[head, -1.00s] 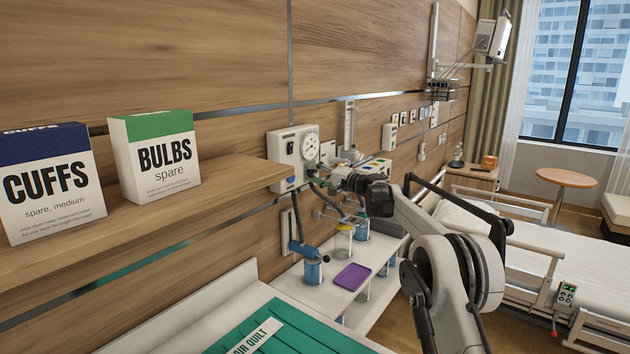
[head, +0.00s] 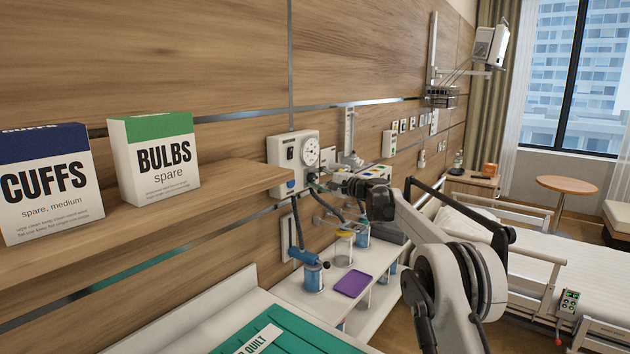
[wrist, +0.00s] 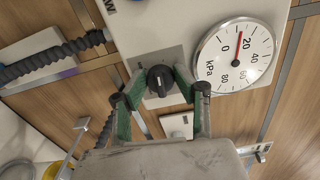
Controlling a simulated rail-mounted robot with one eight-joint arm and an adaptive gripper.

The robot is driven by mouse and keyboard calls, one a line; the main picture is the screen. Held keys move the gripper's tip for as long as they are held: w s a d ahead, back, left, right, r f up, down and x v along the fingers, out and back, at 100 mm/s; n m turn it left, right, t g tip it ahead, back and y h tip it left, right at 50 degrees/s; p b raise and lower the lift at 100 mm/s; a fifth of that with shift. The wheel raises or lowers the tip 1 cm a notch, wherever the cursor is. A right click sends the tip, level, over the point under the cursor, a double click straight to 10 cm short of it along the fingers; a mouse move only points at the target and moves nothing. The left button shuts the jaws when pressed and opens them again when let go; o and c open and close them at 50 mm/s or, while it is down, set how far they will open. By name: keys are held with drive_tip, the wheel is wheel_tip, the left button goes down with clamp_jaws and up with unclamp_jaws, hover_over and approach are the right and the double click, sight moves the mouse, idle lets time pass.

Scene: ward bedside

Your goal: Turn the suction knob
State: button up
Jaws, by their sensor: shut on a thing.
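The suction knob (wrist: 160,80) is a round black dial with a white mark, on a grey plate of a white wall unit (wrist: 150,25). In the wrist view my gripper (wrist: 159,87) has a green-padded finger on either side of the knob and is shut on it. A round white kPa gauge (wrist: 232,55) sits right of the knob, its needle pointing up, close to 20. In the head view a white wall unit with a gauge (head: 310,152) stands just left of my gripper; I cannot make out the grip there.
A dark ribbed hose (wrist: 50,60) runs left of the knob in the wrist view. Below the wall unit, a white shelf (head: 320,300) holds canisters (head: 313,278) and a purple tray (head: 353,284). A wooden shelf (head: 240,185) with boxes juts out at left.

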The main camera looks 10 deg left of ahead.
drive_tip(key=o, duration=1.1)
drive_tip(key=v, duration=1.2)
